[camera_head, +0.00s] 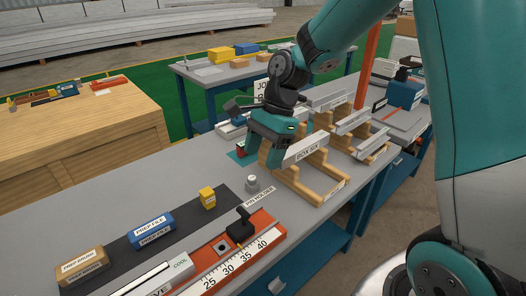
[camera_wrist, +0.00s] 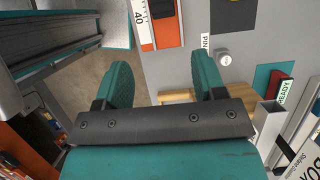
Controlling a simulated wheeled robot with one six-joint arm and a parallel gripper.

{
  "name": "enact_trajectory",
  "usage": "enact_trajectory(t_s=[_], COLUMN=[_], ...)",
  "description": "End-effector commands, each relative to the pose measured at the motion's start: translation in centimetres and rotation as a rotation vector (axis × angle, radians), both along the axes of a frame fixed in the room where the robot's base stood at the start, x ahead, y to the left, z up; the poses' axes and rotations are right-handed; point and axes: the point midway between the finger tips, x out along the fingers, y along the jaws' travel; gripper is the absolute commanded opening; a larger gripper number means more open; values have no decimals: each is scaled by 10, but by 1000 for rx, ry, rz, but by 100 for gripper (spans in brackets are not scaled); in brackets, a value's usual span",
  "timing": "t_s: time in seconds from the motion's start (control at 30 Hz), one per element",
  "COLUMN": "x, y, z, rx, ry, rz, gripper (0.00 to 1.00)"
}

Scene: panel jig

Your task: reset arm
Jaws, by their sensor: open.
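My gripper (camera_head: 265,154) is teal and hangs over the grey bench, beside the wooden rack (camera_head: 316,190) that carries a metal bar with a label. In the wrist view my gripper (camera_wrist: 163,85) shows its two teal fingers wide apart with nothing between them. Below the fingers, the wrist view shows the bench edge and the floor. My teal arm reaches in from the upper right in the head view and hides part of the bench behind it.
A small pin holder (camera_head: 252,183) stands close to my gripper. An orange ruler jig (camera_head: 237,256), a blue block (camera_head: 152,232), a brown block (camera_head: 82,266) and a yellow block (camera_head: 207,197) are on the near bench. A wooden crate (camera_head: 80,140) stands at left.

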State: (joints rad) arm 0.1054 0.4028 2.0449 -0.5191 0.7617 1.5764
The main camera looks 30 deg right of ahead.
Motion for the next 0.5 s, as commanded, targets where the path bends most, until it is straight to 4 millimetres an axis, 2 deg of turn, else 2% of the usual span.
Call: enact_trajectory(t_s=[0.37,0.5], x=[0,-10], y=[0,9], z=[0,9], rx=[0,6], ry=[0,-45], rz=[1,95], gripper=[64,64])
